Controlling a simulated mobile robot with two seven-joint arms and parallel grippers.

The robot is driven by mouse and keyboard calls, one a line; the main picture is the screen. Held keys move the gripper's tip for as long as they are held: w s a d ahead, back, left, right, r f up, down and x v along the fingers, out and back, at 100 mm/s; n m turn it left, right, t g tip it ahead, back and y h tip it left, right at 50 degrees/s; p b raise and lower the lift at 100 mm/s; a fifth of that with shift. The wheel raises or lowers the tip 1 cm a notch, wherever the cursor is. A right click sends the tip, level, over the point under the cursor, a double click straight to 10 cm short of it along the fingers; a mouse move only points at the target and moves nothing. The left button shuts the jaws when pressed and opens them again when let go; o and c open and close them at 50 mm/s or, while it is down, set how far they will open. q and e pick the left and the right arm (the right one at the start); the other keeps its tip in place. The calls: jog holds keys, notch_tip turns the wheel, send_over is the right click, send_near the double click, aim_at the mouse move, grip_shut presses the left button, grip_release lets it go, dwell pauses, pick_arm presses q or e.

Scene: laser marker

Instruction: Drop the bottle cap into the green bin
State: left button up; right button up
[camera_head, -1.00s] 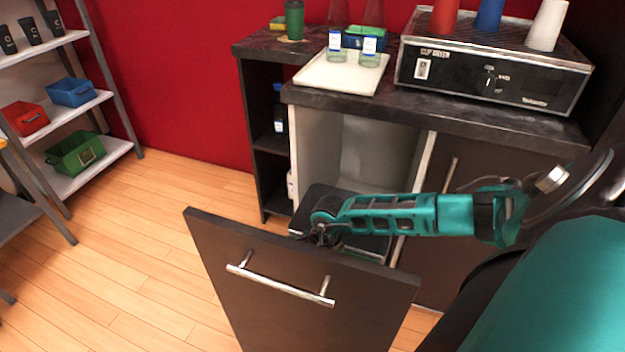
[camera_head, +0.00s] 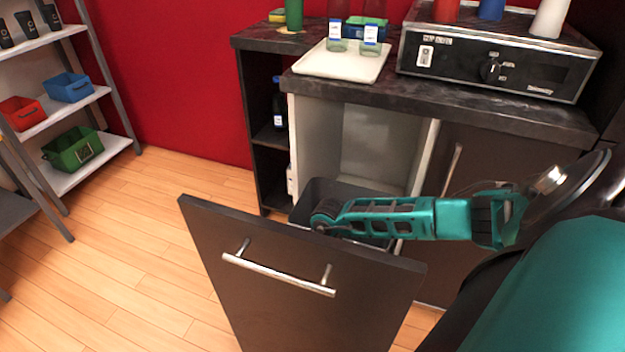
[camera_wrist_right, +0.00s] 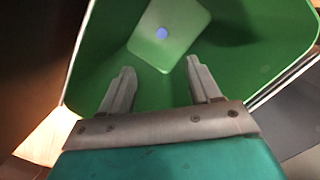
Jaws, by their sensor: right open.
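My right gripper (camera_wrist_right: 158,66) is open, its two fingers apart with nothing between them. In the right wrist view it points into a green bin (camera_wrist_right: 105,45). A small blue round thing, which looks like the bottle cap (camera_wrist_right: 162,33), lies on a pale green patch (camera_wrist_right: 178,28) deep in the bin, beyond the fingertips. In the head view my right arm (camera_head: 405,218) reaches over a dark grey bin (camera_head: 318,192) in the pulled-out cabinet. The gripper there is hidden behind the door front (camera_head: 290,295). My left gripper is not in view.
The door front with its metal handle (camera_head: 275,273) stands pulled out. The counter (camera_head: 450,105) holds a white tray (camera_head: 318,62) with two bottles and a black machine (camera_head: 480,65). Another green bin (camera_head: 72,150) sits on the left shelf. The wooden floor (camera_head: 140,215) is clear.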

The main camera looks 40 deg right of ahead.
notch_tip(320, 180, up, 13)
jog(key=d+p, duration=0.1)
jog(key=p, duration=0.2)
jog(key=shift+s+d, duration=0.2)
jog(key=shift+d, duration=0.05)
jog(key=shift+f, duration=0.1)
